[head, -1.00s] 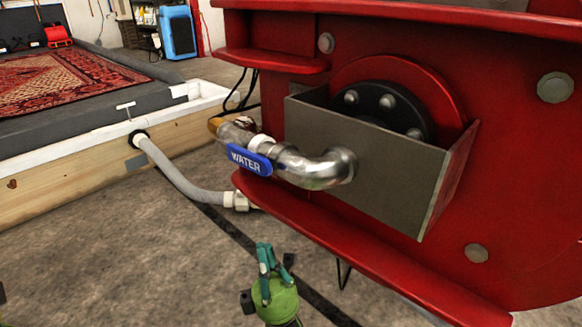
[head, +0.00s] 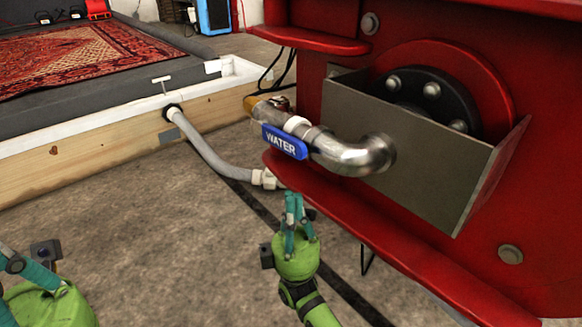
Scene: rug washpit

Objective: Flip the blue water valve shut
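The blue valve handle (head: 284,141), lettered WATER, lies along the side of the metal water pipe (head: 350,155) that comes out of the red machine. My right gripper (head: 293,197) is below the handle and apart from it, pointing up in the picture. Its teal fingers are close together at the tips, with nothing seen between them. My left gripper (head: 22,263) is at the lower left edge, partly cut off, far from the valve. Its fingertips do not show clearly.
A grey metal box (head: 430,175) surrounds the bolted black flange on the red machine (head: 545,215). A red ledge (head: 360,235) runs below the pipe. A grey hose (head: 200,150) runs to the wood-sided pit (head: 90,165) with a patterned rug (head: 90,62). Bare floor lies between.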

